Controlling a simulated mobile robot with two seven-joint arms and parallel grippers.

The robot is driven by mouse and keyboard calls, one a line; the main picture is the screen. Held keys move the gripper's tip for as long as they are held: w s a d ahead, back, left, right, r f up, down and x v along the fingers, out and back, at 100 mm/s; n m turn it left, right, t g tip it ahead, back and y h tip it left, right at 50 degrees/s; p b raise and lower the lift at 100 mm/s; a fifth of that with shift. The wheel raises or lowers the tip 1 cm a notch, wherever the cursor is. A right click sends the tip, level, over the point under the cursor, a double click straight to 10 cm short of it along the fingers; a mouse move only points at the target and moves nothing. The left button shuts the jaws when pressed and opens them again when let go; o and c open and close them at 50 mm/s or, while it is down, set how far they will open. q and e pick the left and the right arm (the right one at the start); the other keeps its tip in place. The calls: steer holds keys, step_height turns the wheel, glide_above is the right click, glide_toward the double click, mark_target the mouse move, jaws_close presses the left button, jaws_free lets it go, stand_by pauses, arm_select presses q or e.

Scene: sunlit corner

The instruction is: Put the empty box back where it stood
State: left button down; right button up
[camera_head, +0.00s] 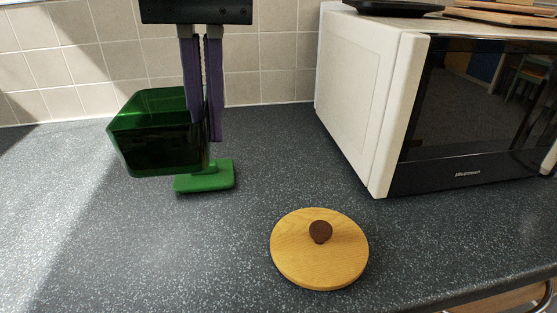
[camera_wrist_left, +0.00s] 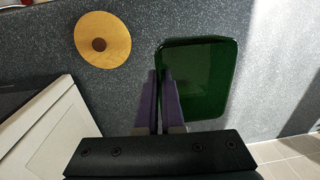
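The green box (camera_head: 155,145) is glossy, dark and open at the top, at the left of the head view. It also shows in the left wrist view (camera_wrist_left: 205,80), where I see no contents in it. My left gripper (camera_head: 207,138) points down at the box's right side. Its two purple fingers are close together, with the box's wall between them; it also shows in the left wrist view (camera_wrist_left: 160,75). I cannot tell for sure whether the box's underside touches the counter. My right gripper is not in view.
A flat green piece (camera_head: 204,182) lies by the box's near right corner, partly hidden. A round wooden lid (camera_head: 300,262) with a brown knob lies on the speckled counter (camera_head: 120,250). A white microwave (camera_head: 365,95) stands at right. A tiled wall (camera_head: 275,60) is behind.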

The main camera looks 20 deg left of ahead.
arm_select(q)
steer(key=b, duration=0.1)
glide_above(228, 249)
step_height(228, 249, down, 12)
steer(key=shift+d+r, duration=0.1)
steer(key=shift+r, duration=0.15)
step_height(228, 249, down, 4)
steer(key=shift+f+b, duration=0.1)
steer(key=shift+b, duration=0.45)
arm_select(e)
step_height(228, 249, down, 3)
arm_select(q)
steer(key=shift+f, duration=0.1)
steer(key=c, duration=1.5)
jaws_free()
steer(key=shift+f, duration=0.1)
steer(key=o, duration=0.5)
steer(key=shift+c, duration=0.2)
steer(key=shift+w, duration=0.1)
step_height(228, 249, up, 12)
steer(key=p, duration=0.2)
steer(key=shift+w+d+r, duration=0.2)
steer(key=shift+d, duration=0.1)
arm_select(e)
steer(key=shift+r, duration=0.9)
